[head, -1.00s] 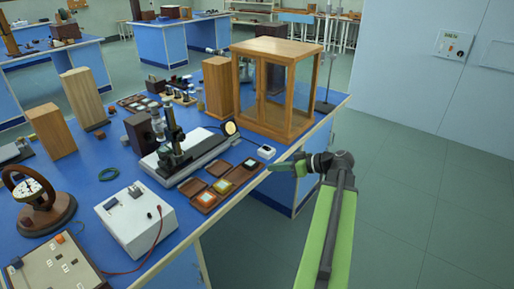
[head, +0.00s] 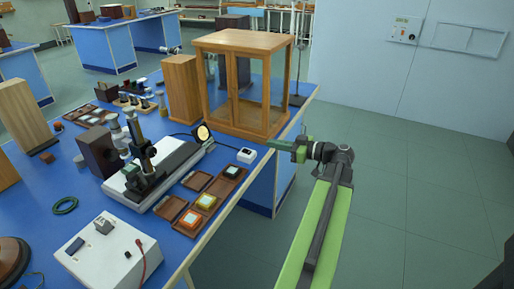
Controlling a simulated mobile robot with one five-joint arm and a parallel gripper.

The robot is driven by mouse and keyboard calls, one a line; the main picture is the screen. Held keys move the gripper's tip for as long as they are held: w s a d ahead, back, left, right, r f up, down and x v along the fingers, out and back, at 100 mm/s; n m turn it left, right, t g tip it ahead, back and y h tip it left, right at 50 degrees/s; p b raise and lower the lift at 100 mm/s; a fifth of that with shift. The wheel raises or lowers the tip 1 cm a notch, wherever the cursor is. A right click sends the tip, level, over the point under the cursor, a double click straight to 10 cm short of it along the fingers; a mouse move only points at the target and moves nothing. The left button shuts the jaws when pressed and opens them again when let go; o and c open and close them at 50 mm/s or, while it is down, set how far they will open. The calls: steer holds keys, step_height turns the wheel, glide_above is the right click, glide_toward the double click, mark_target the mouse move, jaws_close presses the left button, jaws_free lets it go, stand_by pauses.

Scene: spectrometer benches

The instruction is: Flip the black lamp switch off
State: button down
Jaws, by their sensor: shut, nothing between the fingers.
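A small white switch box (head: 246,155) with a dark top part sits on the blue bench near its right edge. It is joined by a dark cable to a round lamp (head: 203,132) glowing pale yellow at the end of the microscope bench. The switch's exact position is too small to tell. My gripper (head: 272,144) is shut and empty. In the picture it is just right of the switch box and slightly higher, pointing left, with a gap between them. My green arm reaches up from the lower right.
A wooden glass-walled case (head: 243,124) stands behind the switch box. A microscope (head: 147,160) on a long base and brown trays (head: 230,187) with colored squares lie to the left. A white power box (head: 110,250) stands at front left. The floor at right is clear.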

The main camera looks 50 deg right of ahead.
steer(key=b, duration=0.1)
glide_above(250, 153)
steer(key=s, duration=0.1)
steer(key=shift+d+f, duration=0.2)
steer(key=shift+f, duration=0.45)
steer(key=f+b, duration=0.3)
steer(key=shift+w, duration=0.35)
steer(key=shift+w+a+f+b, duration=0.1)
steer(key=shift+f+b, duration=0.4)
steer(key=shift+b, duration=0.1)
steer(key=shift+r, duration=0.1)
